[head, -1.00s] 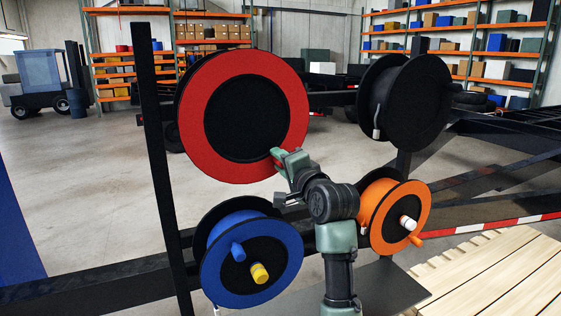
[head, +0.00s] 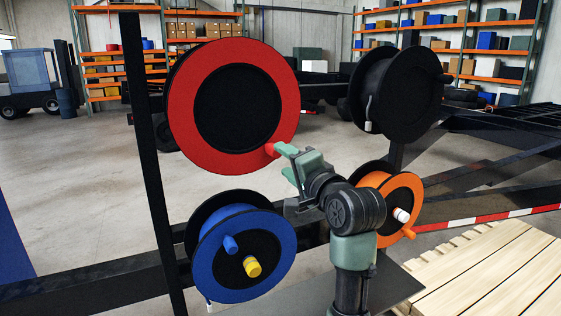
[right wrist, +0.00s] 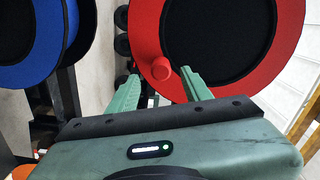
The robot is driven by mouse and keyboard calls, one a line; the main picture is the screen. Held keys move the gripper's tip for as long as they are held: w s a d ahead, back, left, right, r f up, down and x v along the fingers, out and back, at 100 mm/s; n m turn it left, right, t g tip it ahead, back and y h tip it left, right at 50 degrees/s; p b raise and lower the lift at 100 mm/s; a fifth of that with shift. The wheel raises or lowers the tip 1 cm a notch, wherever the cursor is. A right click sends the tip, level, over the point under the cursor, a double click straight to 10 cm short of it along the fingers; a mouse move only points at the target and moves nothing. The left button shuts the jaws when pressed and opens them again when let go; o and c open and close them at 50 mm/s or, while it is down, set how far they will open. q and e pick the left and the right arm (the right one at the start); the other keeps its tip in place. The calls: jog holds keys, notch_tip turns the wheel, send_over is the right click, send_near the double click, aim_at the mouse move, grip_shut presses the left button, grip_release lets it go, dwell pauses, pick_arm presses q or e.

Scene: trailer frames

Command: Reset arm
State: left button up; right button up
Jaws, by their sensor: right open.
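My right gripper (head: 284,161) is open, its green fingers beside the lower right rim of the large red reel (head: 183,115). A red handle knob (head: 270,151) sticks out from that rim close to the fingertips. In the right wrist view the knob (right wrist: 163,74) shows between the two open fingers (right wrist: 160,82), a little beyond them, and nothing is gripped. I cannot tell whether a finger touches it. My right arm comes up from the bottom, in front of the frame. My left gripper does not show in either view.
A blue reel (head: 215,262) with a yellow knob hangs below the red one. An orange reel (head: 376,195) sits behind my right wrist, a black reel (head: 408,95) above it. A black post (head: 150,170) stands left. A wooden pallet (head: 490,270) lies lower right.

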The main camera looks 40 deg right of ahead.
jog(key=shift+f, duration=0.1)
dwell(0.5)
jog(key=s+a+f+n+g+y, duration=0.1)
jog(key=s+a+f+n+g, duration=0.2)
jog(key=f, duration=0.6)
jog(key=a+f+n+g+y, duration=0.15)
jog(key=a+f+n, duration=0.25)
jog(key=f, duration=0.5)
jog(key=s+a+f+n+g, duration=0.2)
jog(key=a+f+n, duration=0.15)
jog(key=f, duration=0.55)
jog(key=s+a+f+n+g+y, duration=0.1)
jog(key=s+a+f+n+g, duration=0.4)
jog(key=s+f, duration=0.55)
jog(key=s+a+f+n+g+y, duration=0.1)
jog(key=s+a+f+n+g, duration=0.25)
jog(key=s+a+f, duration=0.7)
jog(key=s+d+f, duration=0.1)
jog(key=d+f, duration=0.1)
jog(key=f, duration=0.9)
jog(key=s+d+f, duration=0.1)
jog(key=s+f, duration=0.1)
jog(key=f, duration=0.9)
jog(key=s+d+f+g, duration=0.1)
jog(key=s+d+f, duration=0.2)
jog(key=s+f, duration=1.4)
jog(key=shift+s+d+f+n+g+b, duration=0.25)
jog(key=shift+f+n+b, duration=0.2)
jog(key=shift+f, duration=0.45)
